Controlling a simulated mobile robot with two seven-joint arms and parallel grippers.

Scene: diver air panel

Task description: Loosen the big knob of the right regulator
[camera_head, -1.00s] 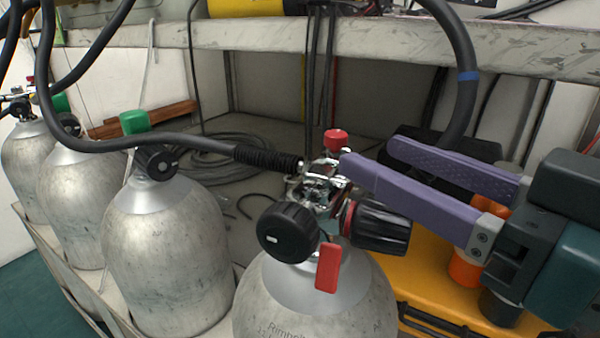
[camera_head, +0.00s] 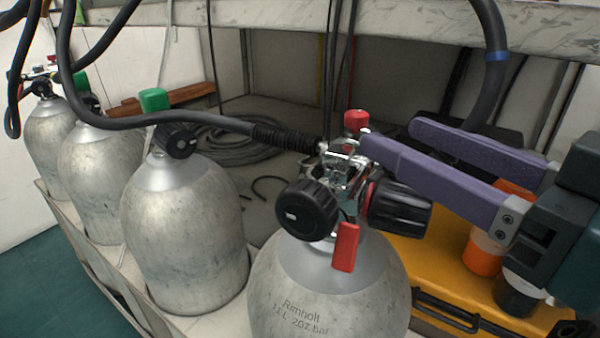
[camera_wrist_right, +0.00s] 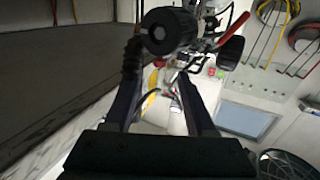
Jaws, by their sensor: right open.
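The front tank (camera_head: 330,297) carries a chrome valve and regulator (camera_head: 343,168). A large black knob (camera_head: 400,207) with a red ring at its base sticks out to the right. Another black knob (camera_head: 307,209) faces me on the left, with a red tag (camera_head: 345,247) hanging beside it. A small red cap (camera_head: 356,121) is on top. My right gripper (camera_head: 392,135) has purple fingers spread open and empty. Its near finger passes above the ringed knob and its tip overlaps the regulator; contact cannot be told. Black knobs (camera_wrist_right: 168,30) also show ahead of the fingers in the right wrist view.
A black hose (camera_head: 215,123) runs left from the regulator. More tanks (camera_head: 185,230) with green-capped valves stand in a row on the left. A shelf edge (camera_head: 270,17) crosses above. A yellow case (camera_head: 440,275) and orange-black cylinders (camera_head: 483,255) lie to the right.

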